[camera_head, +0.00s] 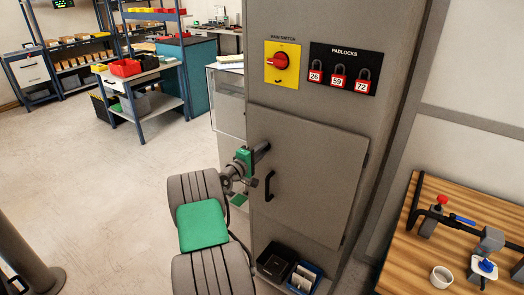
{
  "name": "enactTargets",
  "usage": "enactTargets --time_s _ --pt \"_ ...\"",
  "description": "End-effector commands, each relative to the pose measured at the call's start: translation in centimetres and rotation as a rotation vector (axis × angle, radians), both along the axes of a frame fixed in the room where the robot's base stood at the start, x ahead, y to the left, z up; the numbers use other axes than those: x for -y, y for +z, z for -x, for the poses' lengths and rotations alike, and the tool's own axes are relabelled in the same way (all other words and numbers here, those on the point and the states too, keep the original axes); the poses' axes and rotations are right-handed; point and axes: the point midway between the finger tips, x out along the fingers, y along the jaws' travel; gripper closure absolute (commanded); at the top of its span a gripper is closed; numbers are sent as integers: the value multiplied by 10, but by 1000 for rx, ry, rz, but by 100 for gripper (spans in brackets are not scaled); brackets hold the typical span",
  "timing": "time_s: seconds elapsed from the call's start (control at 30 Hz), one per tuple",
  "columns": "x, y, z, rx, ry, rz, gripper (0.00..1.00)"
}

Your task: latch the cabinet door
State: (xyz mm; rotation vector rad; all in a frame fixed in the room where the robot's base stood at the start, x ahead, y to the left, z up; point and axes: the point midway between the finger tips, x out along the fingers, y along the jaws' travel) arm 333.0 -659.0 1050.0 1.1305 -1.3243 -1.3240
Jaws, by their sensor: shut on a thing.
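The grey cabinet door (312,165) is in the lower front of a tall grey cabinet (330,25). It looks shut or nearly so; I cannot tell whether it is fully flush. Its black bar handle (269,187) is near the left edge and is free of my gripper. My gripper (262,149) is at the door's upper left edge, above the handle. It is shut on a small dark part there, which looks like the latch. The fingers and wrist hide most of this part, so I cannot see how the latch stands.
Above the door are a red main switch (278,61) on a yellow plate and a padlock board (342,70). Below it are open bins (290,268). A wooden bench (440,245) stands at right. Floor at left is clear.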

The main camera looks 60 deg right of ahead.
Motion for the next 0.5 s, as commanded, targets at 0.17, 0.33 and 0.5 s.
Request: enactTargets --time_s 0.17,0.33,0.5 --pt "0 -1 0 0 0 -1 100" --pt "0 -2 0 18 0 2 100" --pt "0 -5 0 76 1 12 100"
